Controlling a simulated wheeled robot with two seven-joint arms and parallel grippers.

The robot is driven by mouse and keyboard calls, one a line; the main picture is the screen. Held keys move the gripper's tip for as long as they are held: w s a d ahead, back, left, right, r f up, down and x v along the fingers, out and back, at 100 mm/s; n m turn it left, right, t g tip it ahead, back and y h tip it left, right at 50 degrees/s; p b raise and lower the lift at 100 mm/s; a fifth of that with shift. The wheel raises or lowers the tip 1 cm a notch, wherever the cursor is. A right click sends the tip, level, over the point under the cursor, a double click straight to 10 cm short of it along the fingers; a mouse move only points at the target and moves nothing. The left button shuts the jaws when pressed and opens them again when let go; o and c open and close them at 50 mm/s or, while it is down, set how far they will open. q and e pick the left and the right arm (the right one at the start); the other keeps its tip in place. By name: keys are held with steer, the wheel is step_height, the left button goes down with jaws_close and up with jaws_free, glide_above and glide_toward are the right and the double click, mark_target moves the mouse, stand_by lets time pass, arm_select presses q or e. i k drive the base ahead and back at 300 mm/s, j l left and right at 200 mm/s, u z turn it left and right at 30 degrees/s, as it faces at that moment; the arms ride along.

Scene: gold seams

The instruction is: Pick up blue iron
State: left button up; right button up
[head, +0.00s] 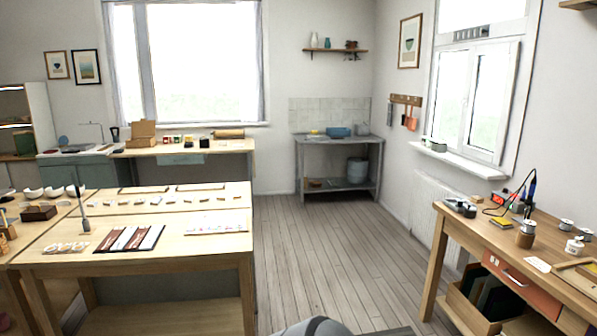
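A slim, dark blue iron (531,190) stands nearly upright at the back of the wooden workbench (467,222) on the right. A dark cord loops beside it, near a small station (501,196) with a red light. The iron is small in the picture, and I cannot tell what its lower end rests in. Neither of my grippers is in view.
Spools (566,226), a brown cup (524,239) and a yellow item (501,223) lie around the iron. A red drawer (522,286) is under the bench top. A long work table (200,250) stands left. Clear wooden floor (320,240) lies between.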

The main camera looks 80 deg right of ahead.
mark_target(532, 183)
steer(key=z, duration=2)
steer(key=l+z, duration=0.1)
steer(key=z, duration=0.4)
steer(key=l+z, duration=0.1)
steer(key=z, duration=0.35)
steer(key=i+z, duration=0.1)
steer(key=z, duration=0.4)
steer(key=i+l+z, duration=0.1)
steer(key=z, duration=0.35)
steer(key=i+l, duration=0.15)
steer(key=i, duration=0.25)
steer(key=i+l+z, duration=0.1)
steer(key=i, duration=0.25)
steer(key=i+l, duration=0.25)
steer(key=i, duration=0.15)
